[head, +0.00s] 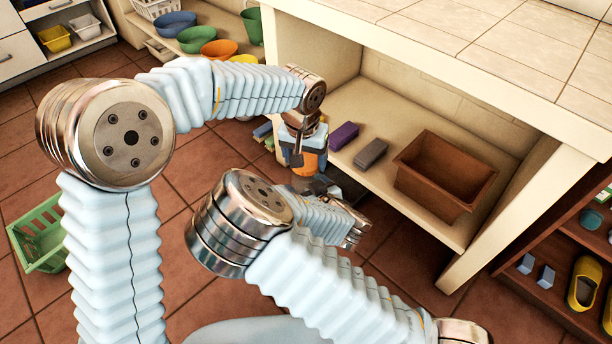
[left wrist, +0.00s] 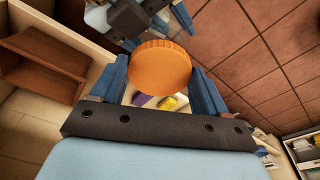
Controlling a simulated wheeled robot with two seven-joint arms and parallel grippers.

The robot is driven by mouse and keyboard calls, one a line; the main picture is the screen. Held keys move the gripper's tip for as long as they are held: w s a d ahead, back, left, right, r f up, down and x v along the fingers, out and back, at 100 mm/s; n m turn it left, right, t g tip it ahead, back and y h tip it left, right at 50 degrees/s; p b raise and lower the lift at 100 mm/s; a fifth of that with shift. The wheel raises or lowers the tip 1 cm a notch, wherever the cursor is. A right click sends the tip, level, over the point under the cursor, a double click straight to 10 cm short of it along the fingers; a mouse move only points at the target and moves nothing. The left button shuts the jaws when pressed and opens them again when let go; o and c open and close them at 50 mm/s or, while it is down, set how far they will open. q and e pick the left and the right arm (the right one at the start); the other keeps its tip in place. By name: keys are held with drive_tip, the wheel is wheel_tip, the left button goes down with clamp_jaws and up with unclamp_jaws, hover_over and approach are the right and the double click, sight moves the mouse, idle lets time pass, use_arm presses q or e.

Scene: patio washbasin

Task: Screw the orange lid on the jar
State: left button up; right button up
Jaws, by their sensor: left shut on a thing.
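The orange lid (left wrist: 160,66) is a round disc with a ribbed rim. It sits between the two blue fingers of my left gripper (head: 304,150), which is shut on it. In the head view the lid's orange (head: 312,163) shows below and beside the fingers, in front of the shelf. My right gripper (head: 328,187) is low and close below the left one, partly hidden by my arms. Part of it shows beyond the lid in the left wrist view (left wrist: 130,20). I cannot tell its opening. I cannot make out the jar clearly.
A low shelf (head: 408,210) under the tiled counter (head: 480,35) holds a purple block (head: 343,136), a grey block (head: 370,153) and a brown bin (head: 443,175). A green basket (head: 40,240) stands on the tiled floor at left. Coloured bowls (head: 197,38) stand at the back.

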use_arm(q)
drive_tip(key=shift+f, duration=0.1)
idle(0.3)
drive_tip(key=shift+f, duration=0.8)
drive_tip(key=shift+f, duration=0.8)
drive_tip(key=o, duration=0.7)
use_arm(e)
clamp_jaws()
use_arm(q)
drive_tip(key=o, duration=0.3)
drive_tip(key=shift+r, duration=0.1)
drive_tip(key=shift+r, duration=2.25)
